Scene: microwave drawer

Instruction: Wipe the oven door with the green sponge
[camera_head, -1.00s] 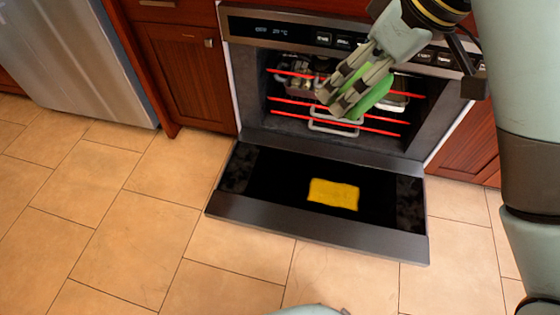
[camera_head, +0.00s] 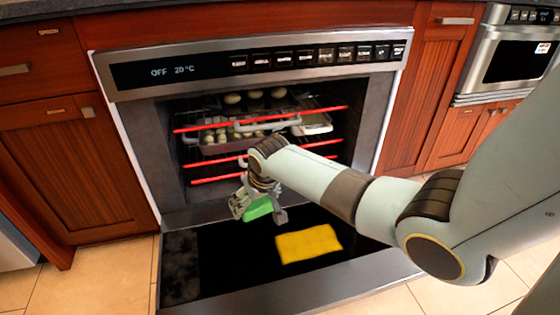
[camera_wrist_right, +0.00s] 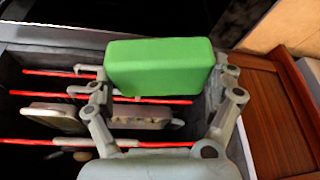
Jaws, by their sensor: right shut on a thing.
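My right gripper (camera_head: 260,212) reaches in from the right and is shut on the green sponge (camera_head: 258,207). In the wrist view the sponge (camera_wrist_right: 160,68) sits between its two fingers. The oven door (camera_head: 215,262) is open and lies flat, with a black inner face and a grey front edge. A yellow patch (camera_head: 309,244) lies on the black face, just right of the gripper in the head view. The sponge is over the door near the oven mouth; I cannot tell if it touches the door. My left gripper is not in view.
The oven cavity holds racks with red edges (camera_head: 205,180) and a tray of round items (camera_head: 225,138). Wooden cabinets (camera_head: 75,172) flank the oven. A second appliance (camera_head: 518,60) stands at the far right. Tiled floor (camera_head: 110,285) shows at the left.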

